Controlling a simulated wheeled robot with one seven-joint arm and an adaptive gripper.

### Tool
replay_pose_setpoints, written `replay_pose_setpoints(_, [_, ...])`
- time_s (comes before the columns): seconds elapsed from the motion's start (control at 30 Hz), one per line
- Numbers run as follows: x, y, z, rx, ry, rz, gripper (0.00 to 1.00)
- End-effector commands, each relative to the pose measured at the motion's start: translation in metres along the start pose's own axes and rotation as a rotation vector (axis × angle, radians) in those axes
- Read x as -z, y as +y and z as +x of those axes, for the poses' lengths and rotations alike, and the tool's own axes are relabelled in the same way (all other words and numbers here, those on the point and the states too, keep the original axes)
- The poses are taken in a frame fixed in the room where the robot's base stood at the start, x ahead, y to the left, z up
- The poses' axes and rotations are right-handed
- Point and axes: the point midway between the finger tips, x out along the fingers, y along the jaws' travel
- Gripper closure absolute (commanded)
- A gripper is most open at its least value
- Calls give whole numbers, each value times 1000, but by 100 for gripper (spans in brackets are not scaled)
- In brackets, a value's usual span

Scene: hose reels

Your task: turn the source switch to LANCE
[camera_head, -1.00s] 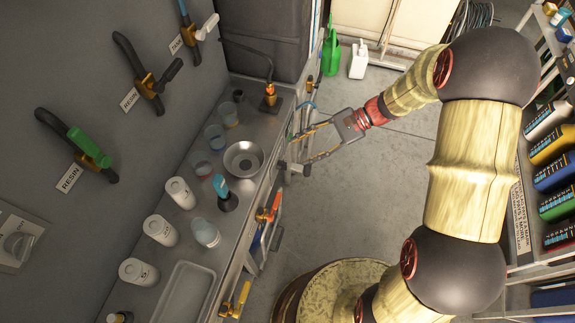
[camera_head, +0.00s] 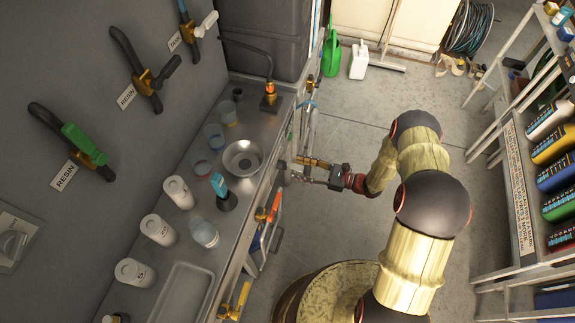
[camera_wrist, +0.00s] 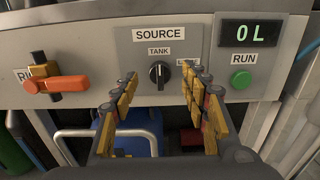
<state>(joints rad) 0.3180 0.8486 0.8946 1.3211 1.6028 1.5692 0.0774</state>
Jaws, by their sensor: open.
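The source switch (camera_wrist: 159,73) is a black rotary knob on a grey panel, under the SOURCE label (camera_wrist: 159,34). The TANK label (camera_wrist: 159,50) is directly above it, and the knob's white mark seems to point up towards it. Another small label (camera_wrist: 187,63) at the knob's upper right is mostly covered by my right finger, so I cannot read it. My gripper (camera_wrist: 161,91) is open, with yellow-padded fingers either side of the knob in the wrist view, apparently short of it. In the head view my gripper (camera_head: 308,170) is at the bench's front side; the switch is hidden there.
Right of the switch are a green display (camera_wrist: 249,31) reading "0L" and a green RUN button (camera_wrist: 241,79). An orange-handled valve (camera_wrist: 57,83) is on the left. Cups and a bowl (camera_head: 243,160) stand on the bench. Floor (camera_head: 345,220) beside it is clear.

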Motion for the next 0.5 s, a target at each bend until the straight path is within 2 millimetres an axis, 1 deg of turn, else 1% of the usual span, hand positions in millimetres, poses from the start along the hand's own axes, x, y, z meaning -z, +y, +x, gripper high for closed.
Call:
replay_pose_setpoints(0.03, [2, 1, 10, -4, 0, 0, 55])
replay_pose_setpoints(0.1, [2, 1, 21, -5, 1, -1, 55])
replay_pose_setpoints(0.23, [2, 1, 38, -4, 1, 0, 55])
replay_pose_setpoints(0.4, [1, 1, 51, -2, 1, 1, 55])
replay_pose_setpoints(0.5, [0, 1, 54, -2, 1, 1, 55])
